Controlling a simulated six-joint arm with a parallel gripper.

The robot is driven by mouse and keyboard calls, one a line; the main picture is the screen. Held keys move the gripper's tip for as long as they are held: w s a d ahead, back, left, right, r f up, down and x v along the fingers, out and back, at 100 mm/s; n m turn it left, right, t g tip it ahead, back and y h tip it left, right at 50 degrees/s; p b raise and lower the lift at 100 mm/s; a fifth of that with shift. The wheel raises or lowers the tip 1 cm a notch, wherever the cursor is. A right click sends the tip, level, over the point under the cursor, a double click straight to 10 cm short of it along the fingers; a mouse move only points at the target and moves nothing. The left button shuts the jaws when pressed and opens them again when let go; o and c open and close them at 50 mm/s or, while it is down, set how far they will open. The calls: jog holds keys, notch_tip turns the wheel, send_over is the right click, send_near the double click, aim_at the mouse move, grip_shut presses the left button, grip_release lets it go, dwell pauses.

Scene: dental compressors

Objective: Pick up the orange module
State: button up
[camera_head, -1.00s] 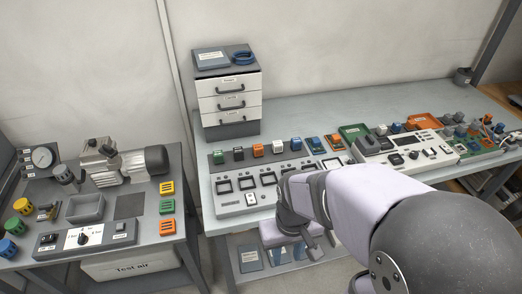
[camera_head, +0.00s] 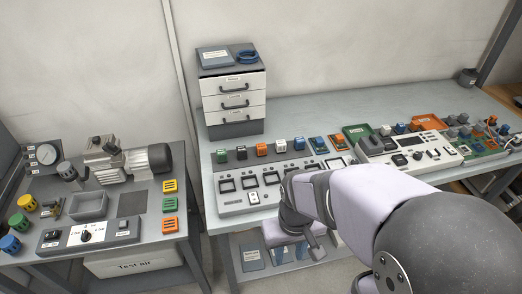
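An orange module with a pale lower part (camera_head: 262,149) stands in the row along the back of the white panel (camera_head: 238,204) on the right bench. Another orange piece (camera_head: 338,138) stands at the right end of that row. My gripper (camera_head: 312,243) hangs low at the panel's front edge, apart from the row. It is small and partly covered by my arm, so its opening cannot be told. I see nothing clearly held.
Green, white and blue modules share the row. A drawer unit (camera_head: 234,103) stands behind it. A green tray (camera_head: 356,132), an orange tray (camera_head: 430,122) and a white device (camera_head: 405,146) lie to the right. The left bench holds a compressor (camera_head: 120,160) and a dial panel (camera_head: 88,235).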

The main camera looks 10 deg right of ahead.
jog(key=o, duration=0.6)
jog(key=shift+c, duration=0.2)
jog(key=shift+w, duration=0.1)
jog(key=w+d+r+t+h+p, duration=0.1)
jog(key=w, duration=2)
jog(key=w+d+r+t+p, duration=0.1)
jog(key=w, duration=1.9)
jog(key=shift+w+r+m+t+h, duration=0.3)
jog(key=shift+w+h, duration=0.1)
jog(key=shift+f, duration=0.1)
